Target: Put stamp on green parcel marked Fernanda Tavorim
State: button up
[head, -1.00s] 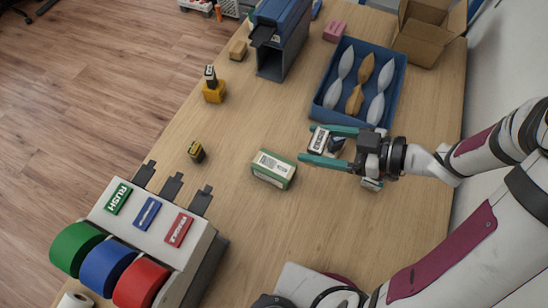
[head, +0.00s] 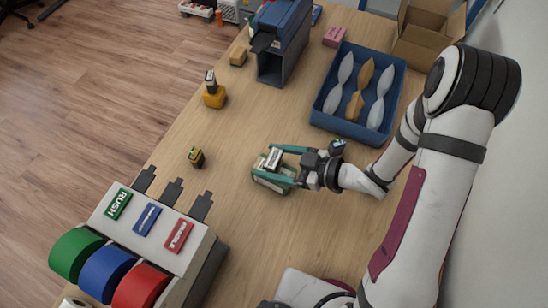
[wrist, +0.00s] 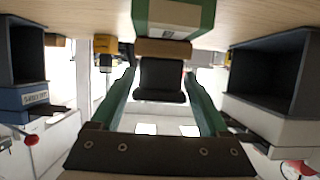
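The green parcel (head: 264,185) lies in the middle of the counter, mostly under my gripper in the head view. Its top with a white label fills the upper middle of the wrist view (wrist: 173,32); the name on it is not legible. My gripper (head: 274,160) is over the parcel, its two green fingers closed on the sides of the stamp. The stamp (wrist: 162,80) shows between the fingers in the wrist view, with a dark body and a brown base towards the parcel. Whether the base touches the parcel I cannot tell.
A small black-and-yellow item (head: 196,157) and a yellow block (head: 214,97) with a stamp-like piece stand to the left. The tape dispenser (head: 190,258) is at front left. A blue tray (head: 345,130) and blue machine (head: 272,68) are behind.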

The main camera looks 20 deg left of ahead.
jog(key=shift+o, duration=1.3)
